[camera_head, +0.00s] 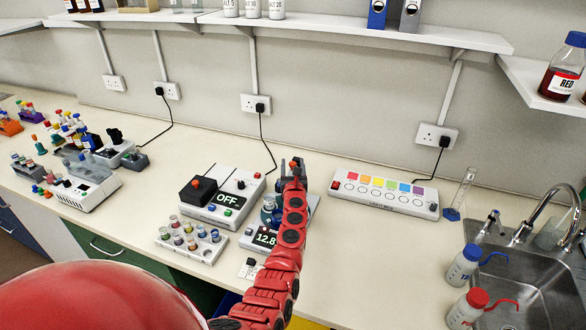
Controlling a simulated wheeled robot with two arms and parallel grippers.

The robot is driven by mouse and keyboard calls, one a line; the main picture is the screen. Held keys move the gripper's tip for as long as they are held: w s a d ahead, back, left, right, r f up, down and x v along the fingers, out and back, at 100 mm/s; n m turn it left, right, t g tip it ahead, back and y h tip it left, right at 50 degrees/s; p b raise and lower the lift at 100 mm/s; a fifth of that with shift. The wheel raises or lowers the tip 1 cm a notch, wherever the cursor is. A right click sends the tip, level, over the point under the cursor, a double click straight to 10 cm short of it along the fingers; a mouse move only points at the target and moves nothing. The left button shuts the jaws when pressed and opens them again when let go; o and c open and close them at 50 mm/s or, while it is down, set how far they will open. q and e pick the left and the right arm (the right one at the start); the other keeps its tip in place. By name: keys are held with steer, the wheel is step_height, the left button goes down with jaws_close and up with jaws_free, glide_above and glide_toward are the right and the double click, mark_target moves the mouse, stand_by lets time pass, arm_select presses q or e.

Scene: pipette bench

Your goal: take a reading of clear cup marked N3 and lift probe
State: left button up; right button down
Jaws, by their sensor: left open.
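My left gripper (293,165) is at the far end of my red arm, over the bench behind the meter. It is open, with dark fingers, and I see nothing between them. The white meter (265,238) shows 12.8 on its display and is partly covered by my arm. A small bluish vessel (268,212) stands at the meter, left of my arm; its label is too small to read. I cannot make out a cup marked N3 or tell the probe apart; my arm may hide them. My right gripper is not in view.
A white box reading OFF (228,199) stands left of the meter, with a vial rack (192,241) in front. A strip with coloured squares (383,194) lies to the right. Wash bottles (463,266) stand by the sink (540,290). The bench front right of my arm is clear.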

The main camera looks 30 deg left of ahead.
arm_select(q)
steer(key=shift+s+d, duration=0.3)
steer(key=shift+s, duration=0.05)
steer(key=p+v, duration=0.3)
steer(key=v, duration=1.3)
steer(key=shift+s, duration=0.3)
steer(key=shift+d, duration=0.1)
